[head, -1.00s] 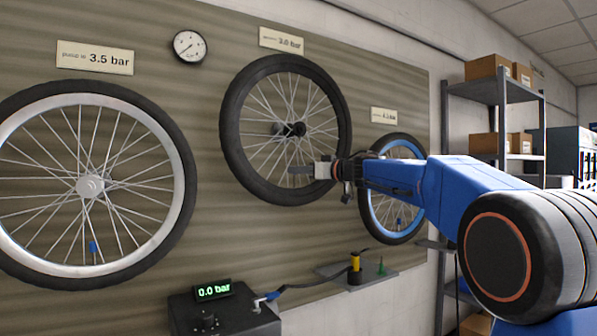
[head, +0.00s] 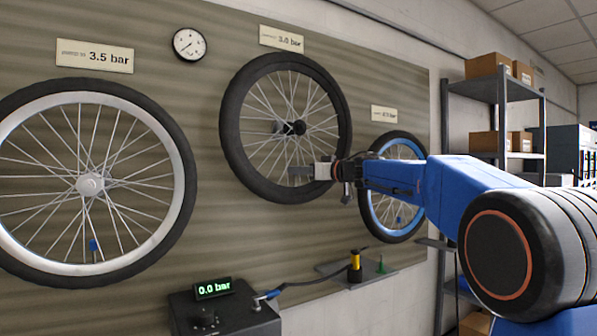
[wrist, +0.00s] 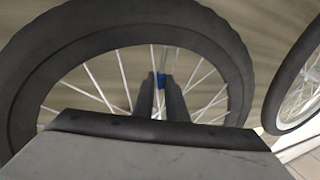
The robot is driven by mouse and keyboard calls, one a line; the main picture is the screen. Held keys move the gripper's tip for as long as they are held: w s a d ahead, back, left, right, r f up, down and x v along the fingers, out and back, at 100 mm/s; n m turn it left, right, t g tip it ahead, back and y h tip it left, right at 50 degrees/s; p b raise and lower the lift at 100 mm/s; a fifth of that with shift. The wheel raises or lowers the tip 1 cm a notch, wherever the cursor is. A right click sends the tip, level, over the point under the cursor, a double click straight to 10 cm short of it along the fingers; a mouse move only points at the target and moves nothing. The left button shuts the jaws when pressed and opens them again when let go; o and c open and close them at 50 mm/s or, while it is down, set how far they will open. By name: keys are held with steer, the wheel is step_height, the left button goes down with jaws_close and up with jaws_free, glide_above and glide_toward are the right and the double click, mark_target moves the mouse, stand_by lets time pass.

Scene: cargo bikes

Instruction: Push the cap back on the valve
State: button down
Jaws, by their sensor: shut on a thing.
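My gripper (head: 300,172) is at the lower part of the middle wheel (head: 343,132), just inside its black tyre. In the wrist view, the two dark fingers of my gripper (wrist: 160,88) are shut on a small blue cap (wrist: 160,78), which shows between their tips. The cap lies inside the rim, among the spokes. The valve is hidden behind the fingers and cap, so I cannot tell whether the cap touches it or how far it sits on it. In the head view the held cap is not visible.
The left wheel (head: 183,170) and the blue-rimmed right wheel (head: 368,206) hang on the same board, each with a small blue piece near the bottom rim. Below are a pump box (head: 225,315) reading 0.0 bar and a small shelf (head: 340,277) with a yellow-black fitting (head: 355,266).

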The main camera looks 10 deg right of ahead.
steer(key=shift+f, duration=0.25)
stand_by(0.4)
steer(key=c, duration=1.4)
jaws_free()
steer(key=shift+o, duration=0.2)
steer(key=v, duration=1)
